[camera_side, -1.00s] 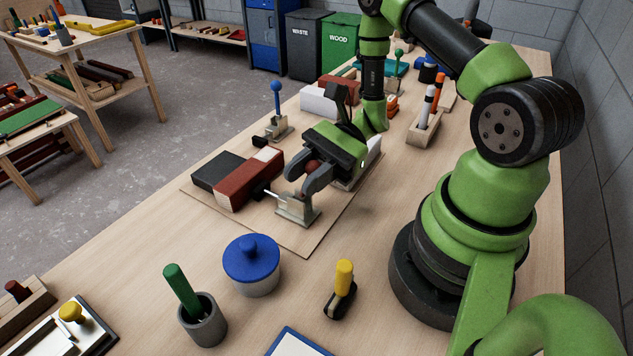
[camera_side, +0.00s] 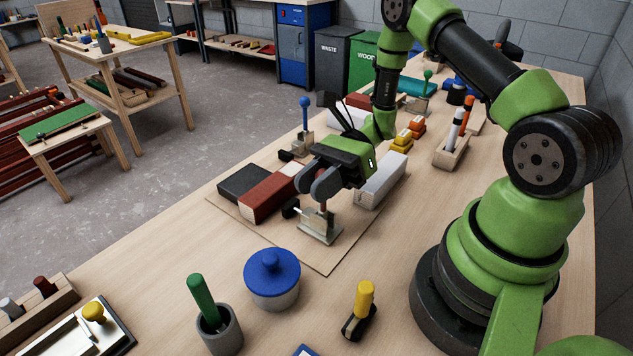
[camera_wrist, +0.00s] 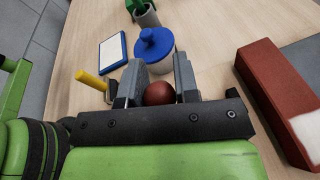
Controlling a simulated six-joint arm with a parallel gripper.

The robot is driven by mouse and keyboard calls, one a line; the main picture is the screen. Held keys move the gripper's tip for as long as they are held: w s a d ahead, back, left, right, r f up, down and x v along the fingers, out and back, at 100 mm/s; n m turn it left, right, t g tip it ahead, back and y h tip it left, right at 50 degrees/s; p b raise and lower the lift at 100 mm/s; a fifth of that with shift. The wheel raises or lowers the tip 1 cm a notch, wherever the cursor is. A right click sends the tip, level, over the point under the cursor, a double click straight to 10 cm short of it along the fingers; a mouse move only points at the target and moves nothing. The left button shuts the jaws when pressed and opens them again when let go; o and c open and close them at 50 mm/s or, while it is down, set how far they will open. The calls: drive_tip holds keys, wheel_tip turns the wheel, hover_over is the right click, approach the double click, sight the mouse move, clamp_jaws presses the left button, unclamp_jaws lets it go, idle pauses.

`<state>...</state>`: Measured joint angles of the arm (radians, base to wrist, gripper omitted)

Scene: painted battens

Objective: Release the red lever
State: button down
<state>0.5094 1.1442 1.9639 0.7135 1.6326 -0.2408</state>
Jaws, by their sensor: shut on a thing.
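The red lever (camera_side: 322,205) belongs to a metal toggle clamp (camera_side: 320,229) on a thin plywood board. In the side view it stands roughly upright above the clamp base, its top hidden between my fingers. My gripper (camera_side: 322,187) is shut on it from above. In the wrist view, the lever's red ball knob (camera_wrist: 159,93) sits between the two grey fingers of my gripper (camera_wrist: 160,85). The clamp's black tip (camera_side: 290,208) is beside a red-brown block with a white end (camera_side: 265,197); I cannot tell whether they touch.
A blue-handled clamp (camera_side: 304,115) stands behind. In front are a blue-lidded jar (camera_side: 271,280), a green-handled tool in a grey cup (camera_side: 218,332) and a yellow-handled tool (camera_side: 363,300).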

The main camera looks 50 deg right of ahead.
drive_tip(key=c, duration=0.9)
unclamp_jaws()
drive_tip(key=shift+o, duration=0.2)
drive_tip(key=v, duration=1)
drive_tip(key=shift+a+r, duration=0.1)
